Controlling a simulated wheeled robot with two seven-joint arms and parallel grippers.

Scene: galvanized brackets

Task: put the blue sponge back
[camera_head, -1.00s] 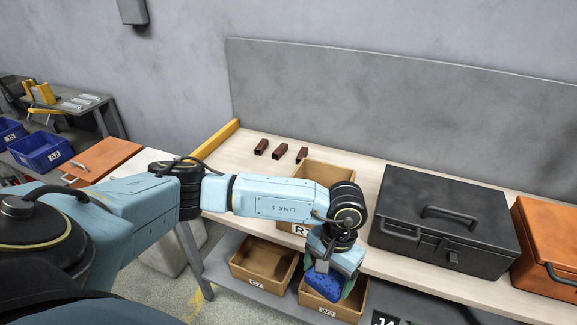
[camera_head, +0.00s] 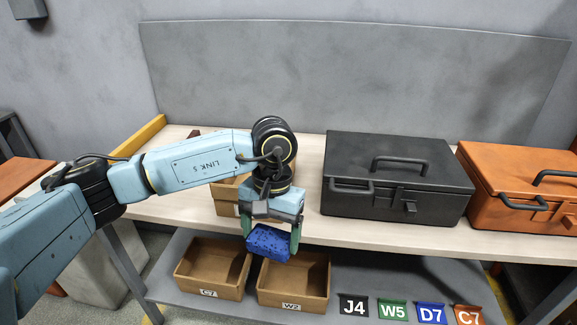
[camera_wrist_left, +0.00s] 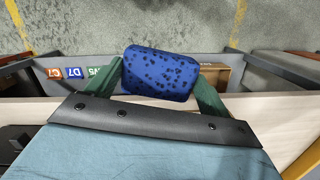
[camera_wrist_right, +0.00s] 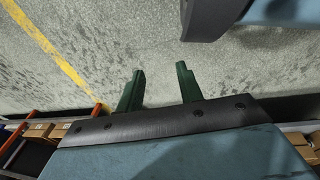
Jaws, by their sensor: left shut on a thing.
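The blue sponge (camera_head: 268,242) is a dark-speckled block held between the fingers of my left gripper (camera_head: 270,236). In the head view it hangs in front of the bench edge, above the lower shelf and its two bins. The left wrist view shows the sponge (camera_wrist_left: 160,74) between the two green fingers of the left gripper (camera_wrist_left: 158,80). My right gripper (camera_wrist_right: 160,82) shows only in the right wrist view. Its green fingers are apart with nothing between them, over the grey floor.
The cardboard bins C7 (camera_head: 212,268) and W2 (camera_head: 294,282) stand on the lower shelf (camera_head: 340,270); their visible insides look empty. Coloured label plates, such as J4 (camera_head: 353,306), are right of them. A black toolbox (camera_head: 398,180) and an orange toolbox (camera_head: 520,188) stand on the bench (camera_head: 316,208).

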